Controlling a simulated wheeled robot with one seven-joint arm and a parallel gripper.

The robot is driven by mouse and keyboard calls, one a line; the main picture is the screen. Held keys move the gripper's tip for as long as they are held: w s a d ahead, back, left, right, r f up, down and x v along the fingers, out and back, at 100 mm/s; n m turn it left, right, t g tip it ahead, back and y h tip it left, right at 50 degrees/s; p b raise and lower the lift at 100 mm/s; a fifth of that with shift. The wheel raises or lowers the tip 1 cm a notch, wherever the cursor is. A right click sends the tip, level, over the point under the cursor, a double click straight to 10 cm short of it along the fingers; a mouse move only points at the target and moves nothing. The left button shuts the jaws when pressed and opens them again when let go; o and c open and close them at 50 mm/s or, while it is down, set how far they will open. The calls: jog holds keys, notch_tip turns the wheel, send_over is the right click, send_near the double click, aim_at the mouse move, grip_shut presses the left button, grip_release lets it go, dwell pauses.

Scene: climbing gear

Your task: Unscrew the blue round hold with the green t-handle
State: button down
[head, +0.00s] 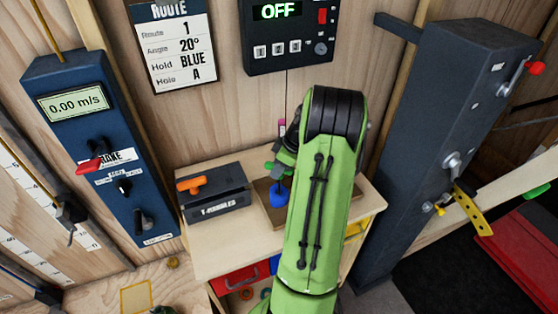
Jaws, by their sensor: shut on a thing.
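The green t-handle (270,167) shows in the head view as a small green piece beside my arm, above the wooden table. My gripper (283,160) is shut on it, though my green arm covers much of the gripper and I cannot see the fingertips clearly. A blue round hold (278,196) is just below the t-handle, over a brown tray (262,205) on the table. I cannot tell whether the t-handle's tip sits in the hold.
A dark T-HANDLES box (215,198) with an orange t-handle (190,185) stands left of the tray. A blue brake column (105,150) is at left, a dark grey column (440,140) at right. A control box (290,35) reading OFF and a route sign (172,45) hang behind.

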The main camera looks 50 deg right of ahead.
jog(key=shift+d+r+p, duration=0.1)
jog(key=shift+r+p, duration=0.35)
jog(key=shift+r, duration=0.55)
jog(key=shift+f+m+h+b, duration=0.2)
jog(key=shift+m+h+b, duration=0.1)
jog(key=shift+m+b, duration=0.55)
jog(key=m+h+b, duration=0.1)
jog(key=m, duration=0.2)
jog(key=shift+m+b, duration=0.25)
jog(key=shift+b, duration=0.1)
jog(key=m+h+b, duration=0.1)
jog(key=m, duration=0.2)
jog(key=m+h+b, duration=0.1)
jog(key=m, duration=0.2)
jog(key=shift+w+g, duration=0.15)
jog(key=shift+g, duration=0.25)
jog(key=m+g+h, duration=0.1)
jog(key=m, duration=0.2)
jog(key=m+g, duration=0.1)
jog(key=m, duration=0.2)
jog(key=shift+r+h, duration=0.2)
jog(key=shift+h, duration=0.2)
jog(key=m+g, duration=0.1)
jog(key=m, duration=0.3)
jog(key=shift+g+p, duration=0.3)
jog(key=shift+r+p, duration=0.6)
jog(key=shift+r, duration=0.5)
